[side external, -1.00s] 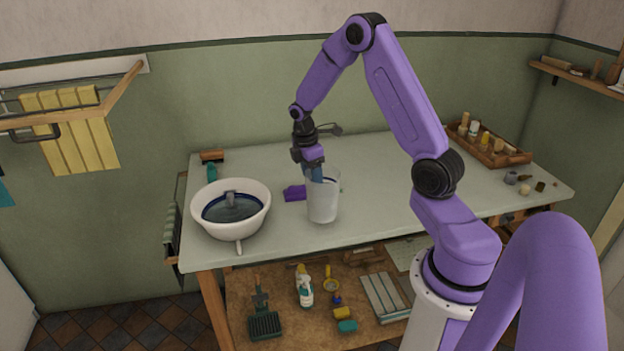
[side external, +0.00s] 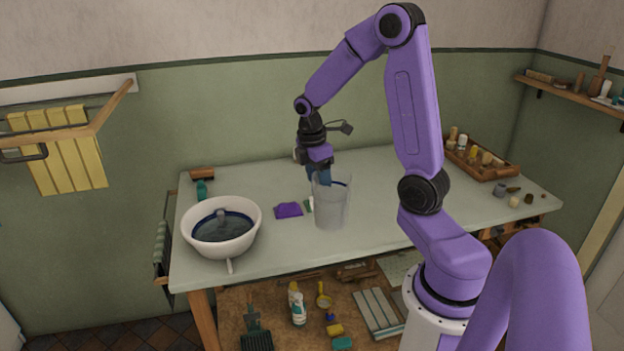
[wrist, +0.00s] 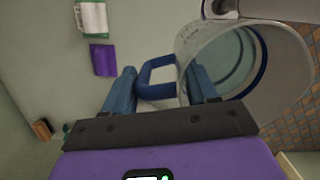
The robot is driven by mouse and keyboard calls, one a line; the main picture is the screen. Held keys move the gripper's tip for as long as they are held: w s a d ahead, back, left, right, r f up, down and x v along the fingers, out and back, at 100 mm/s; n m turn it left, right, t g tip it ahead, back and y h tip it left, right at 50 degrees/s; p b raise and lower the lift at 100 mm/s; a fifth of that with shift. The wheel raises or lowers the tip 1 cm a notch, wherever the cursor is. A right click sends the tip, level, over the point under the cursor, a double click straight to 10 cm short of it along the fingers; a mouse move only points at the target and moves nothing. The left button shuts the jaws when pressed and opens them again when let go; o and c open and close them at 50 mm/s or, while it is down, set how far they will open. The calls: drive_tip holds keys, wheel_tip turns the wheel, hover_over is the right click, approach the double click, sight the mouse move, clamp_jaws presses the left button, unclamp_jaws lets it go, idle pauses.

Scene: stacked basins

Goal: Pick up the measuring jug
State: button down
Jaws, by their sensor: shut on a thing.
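The measuring jug (side external: 331,208) is a tall, whitish translucent vessel with a blue ring near its rim, upright over the front middle of the table. In the wrist view the jug (wrist: 285,75) fills the upper right, and its blue handle (wrist: 146,76) shows between my fingers. My gripper (side external: 320,180) points down at the jug's back left side. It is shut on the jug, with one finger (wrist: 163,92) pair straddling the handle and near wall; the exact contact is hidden. The jug seems slightly above the table.
A white basin (side external: 188,222) holding dark items stands on the left of the table (side external: 265,255). A wooden tray (side external: 500,172) with several bottles is at the right.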

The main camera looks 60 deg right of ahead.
drive_tip(key=shift+s+a+r, duration=0.45)
drive_tip(key=shift+s, duration=0.5)
drive_tip(key=shift+s+a+r, duration=0.5)
drive_tip(key=shift+s, duration=0.4)
drive_tip(key=shift+s+a+r, duration=0.45)
drive_tip(key=shift+s, duration=0.5)
drive_tip(key=shift+s, duration=0.1)
drive_tip(key=c, duration=1)
unclamp_jaws()
drive_tip(key=c, duration=0.3)
